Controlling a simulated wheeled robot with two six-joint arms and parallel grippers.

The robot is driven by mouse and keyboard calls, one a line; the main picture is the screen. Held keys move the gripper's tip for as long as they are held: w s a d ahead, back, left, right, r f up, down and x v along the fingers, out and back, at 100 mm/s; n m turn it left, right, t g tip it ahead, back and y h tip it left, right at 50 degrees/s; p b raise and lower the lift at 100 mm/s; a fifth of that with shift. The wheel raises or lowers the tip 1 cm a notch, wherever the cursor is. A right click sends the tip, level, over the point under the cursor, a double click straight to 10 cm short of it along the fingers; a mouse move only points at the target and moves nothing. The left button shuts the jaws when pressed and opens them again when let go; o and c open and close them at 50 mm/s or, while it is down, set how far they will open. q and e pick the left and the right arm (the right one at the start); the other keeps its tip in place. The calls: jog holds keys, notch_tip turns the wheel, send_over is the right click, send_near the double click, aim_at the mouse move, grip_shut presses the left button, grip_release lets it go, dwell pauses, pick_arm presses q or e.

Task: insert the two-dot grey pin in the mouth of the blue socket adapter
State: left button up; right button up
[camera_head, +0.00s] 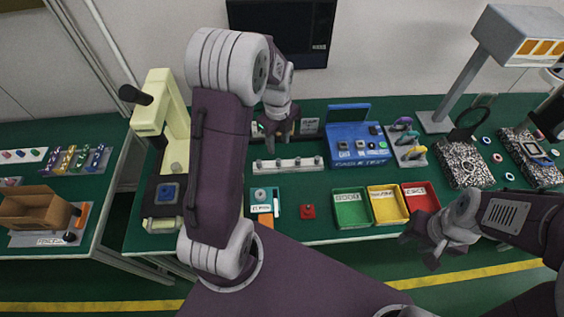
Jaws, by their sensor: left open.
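A white rack (288,165) with several small grey pins stands mid-table; the dots on them are too small to read.
The cream press (160,100) stands left of my left arm, which hides part of the table. Green (351,222), yellow (388,219) and red (421,210) bins line the front edge.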

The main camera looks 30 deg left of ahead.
aim_at(279, 161)
pick_arm(q)
notch_tip(279, 161, down, 9)
jog(key=shift+s+d+b, duration=0.15)
jog(key=shift+b, duration=0.2)
grip_shut()
